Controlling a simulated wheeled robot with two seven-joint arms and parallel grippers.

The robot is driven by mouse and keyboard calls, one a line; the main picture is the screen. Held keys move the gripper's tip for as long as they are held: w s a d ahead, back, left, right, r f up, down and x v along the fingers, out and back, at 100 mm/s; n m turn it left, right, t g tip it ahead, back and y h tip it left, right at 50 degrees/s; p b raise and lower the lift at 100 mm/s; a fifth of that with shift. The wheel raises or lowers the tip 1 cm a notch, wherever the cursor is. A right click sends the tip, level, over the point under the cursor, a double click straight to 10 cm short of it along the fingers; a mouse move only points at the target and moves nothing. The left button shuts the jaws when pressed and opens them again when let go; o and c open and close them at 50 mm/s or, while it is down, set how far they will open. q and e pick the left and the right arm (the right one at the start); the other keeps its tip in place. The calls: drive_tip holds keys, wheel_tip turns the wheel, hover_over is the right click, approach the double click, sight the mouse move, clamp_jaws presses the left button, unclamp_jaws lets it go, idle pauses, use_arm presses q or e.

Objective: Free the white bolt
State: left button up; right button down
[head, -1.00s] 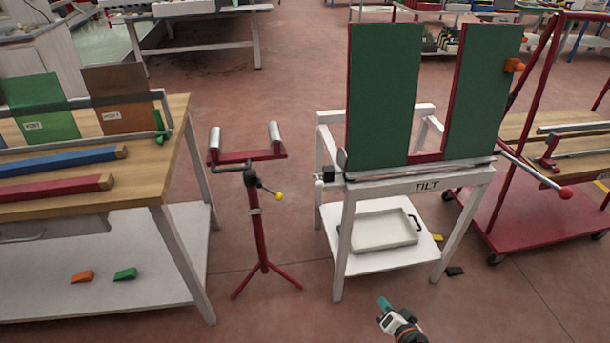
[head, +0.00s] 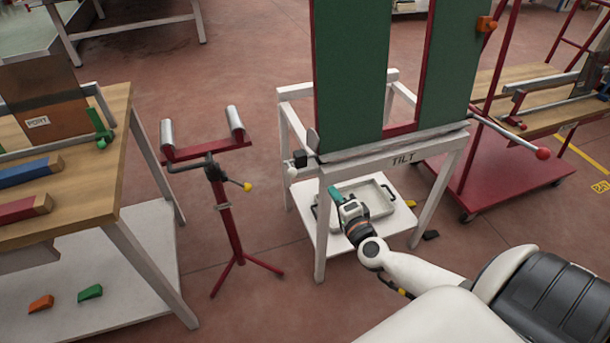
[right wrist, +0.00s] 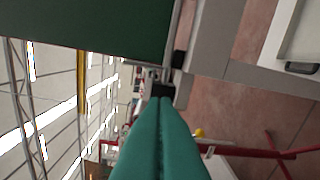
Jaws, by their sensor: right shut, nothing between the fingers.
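The tilt table (head: 395,162) is a white frame marked TILT with a green split panel raised on it. At its left front corner a small black block (head: 300,158) sits with a small white part (head: 292,172) just below it, which looks like the white bolt. My right gripper (head: 334,191) is in front of the table, to the right of and lower than that part in the picture. Its teal fingers are shut and empty. In the right wrist view the shut fingers (right wrist: 162,105) point towards a dark block at the table's edge; the white bolt is not clear there. My left gripper is out of view.
A red roller stand (head: 226,210) stands left of the tilt table. A wooden workbench (head: 90,190) is at the left. A white tray (head: 385,216) lies on the table's lower shelf. A red-knobbed lever (head: 543,153) sticks out at the right. Floor between stand and table is free.

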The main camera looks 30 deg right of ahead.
sight(289, 174)
use_arm(q)
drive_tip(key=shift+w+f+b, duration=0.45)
drive_tip(key=shift+b, duration=0.05)
use_arm(e)
drive_tip(key=w+a+f, duration=0.1)
drive_tip(key=w, duration=1)
drive_tip(key=shift+a, duration=0.4)
use_arm(q)
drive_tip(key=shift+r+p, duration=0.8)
drive_tip(key=shift+p, duration=0.05)
use_arm(e)
drive_tip(key=a, duration=0.2)
drive_tip(key=w+a, duration=0.1)
drive_tip(key=a, duration=0.1)
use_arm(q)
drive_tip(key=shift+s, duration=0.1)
